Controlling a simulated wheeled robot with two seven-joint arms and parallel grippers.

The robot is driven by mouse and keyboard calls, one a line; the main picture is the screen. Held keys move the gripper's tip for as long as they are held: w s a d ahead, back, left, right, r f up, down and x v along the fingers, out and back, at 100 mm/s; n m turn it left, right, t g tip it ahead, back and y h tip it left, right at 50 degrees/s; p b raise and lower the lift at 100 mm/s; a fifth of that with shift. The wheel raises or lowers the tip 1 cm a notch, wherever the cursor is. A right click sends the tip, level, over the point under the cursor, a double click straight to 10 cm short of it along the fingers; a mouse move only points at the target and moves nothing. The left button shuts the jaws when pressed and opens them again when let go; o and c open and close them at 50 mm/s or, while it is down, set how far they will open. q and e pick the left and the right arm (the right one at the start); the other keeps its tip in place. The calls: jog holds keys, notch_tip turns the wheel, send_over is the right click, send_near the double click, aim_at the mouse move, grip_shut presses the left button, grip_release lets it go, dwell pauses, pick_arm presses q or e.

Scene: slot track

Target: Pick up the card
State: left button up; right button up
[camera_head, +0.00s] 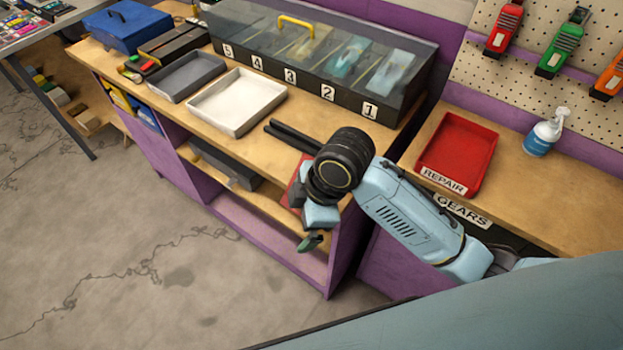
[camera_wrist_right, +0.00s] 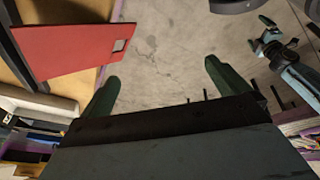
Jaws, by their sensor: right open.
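The card is a flat red sheet (camera_wrist_right: 75,48) with a small pale rectangle near one end, at the upper left of the right wrist view. It lies over a wooden surface and its end reaches the purple edge. In the head view only a red sliver of the card (camera_head: 294,190) shows behind my right wrist. My right gripper (camera_head: 311,242) has green fingers and hangs in front of the bench. In the right wrist view my right gripper (camera_wrist_right: 160,88) is open and empty, apart from the card. My left gripper (camera_wrist_right: 268,28) seems to show small at the upper right; its jaws are unclear.
A white tray (camera_head: 237,120) and a grey tray (camera_head: 187,92) stand on the bench beside a clear-lidded case (camera_head: 360,103) with numbered compartments. A red REPAIR tray (camera_head: 458,145) and a spray bottle (camera_head: 546,134) stand at right. The floor at left is clear.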

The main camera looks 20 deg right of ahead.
jog(key=w+d+r+n+g+h, duration=0.2)
jog(key=w+d+r+n+h, duration=0.3)
jog(key=w+r+n, duration=0.55)
jog(key=shift+m+y, duration=0.65)
jog(key=shift+y, duration=0.05)
jog(key=f, duration=0.3)
jog(key=w+f, duration=0.1)
jog(key=f, duration=0.2)
jog(key=d+f, duration=0.1)
jog(key=f, duration=0.2)
jog(key=shift+w, duration=0.15)
jog(key=shift+s+f, duration=0.15)
jog(key=shift+f, duration=1.15)
jog(key=shift+s+f, duration=0.1)
jog(key=shift+f, duration=1.2)
jog(key=c, duration=0.9)
